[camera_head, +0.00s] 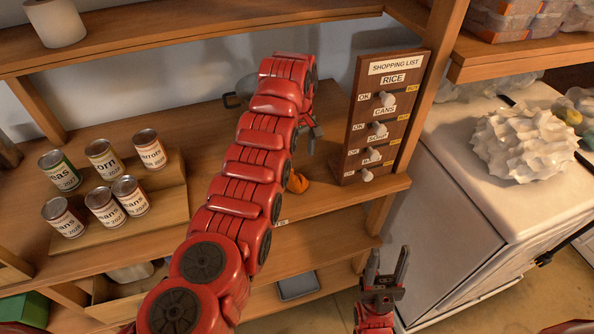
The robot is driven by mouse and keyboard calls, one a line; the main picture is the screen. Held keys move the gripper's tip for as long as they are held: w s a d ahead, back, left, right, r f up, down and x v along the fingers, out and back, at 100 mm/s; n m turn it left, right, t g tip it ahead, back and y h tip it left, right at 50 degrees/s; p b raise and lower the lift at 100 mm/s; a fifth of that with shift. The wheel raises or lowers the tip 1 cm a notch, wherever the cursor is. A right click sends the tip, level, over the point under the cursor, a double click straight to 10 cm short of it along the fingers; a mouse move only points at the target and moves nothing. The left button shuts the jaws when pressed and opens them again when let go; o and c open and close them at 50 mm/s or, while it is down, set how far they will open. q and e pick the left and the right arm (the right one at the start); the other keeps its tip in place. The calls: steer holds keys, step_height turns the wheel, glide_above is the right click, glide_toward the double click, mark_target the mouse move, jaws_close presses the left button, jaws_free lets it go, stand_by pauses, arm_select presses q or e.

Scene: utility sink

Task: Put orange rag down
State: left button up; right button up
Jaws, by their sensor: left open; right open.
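The orange rag (298,184) lies crumpled on the wooden shelf, partly hidden behind my red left arm. My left gripper (314,134) is mostly hidden by its own arm and shows just above and to the right of the rag. It is open and appears apart from the rag. My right gripper (388,264) is open and empty, low in the picture in front of the shelf's right end, with its fingers pointing up.
Several cans (107,207) stand on a stepped wooden stand at left. A shopping list board (379,118) stands right of the rag. A dark pan (236,100) is behind my arm. A white appliance (468,182) carries a crumpled white item (525,143).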

arm_select(q)
step_height(320, 180, up, 2)
steer(key=shift+r, duration=0.1)
steer(key=shift+r, duration=0.1)
stand_by(0.4)
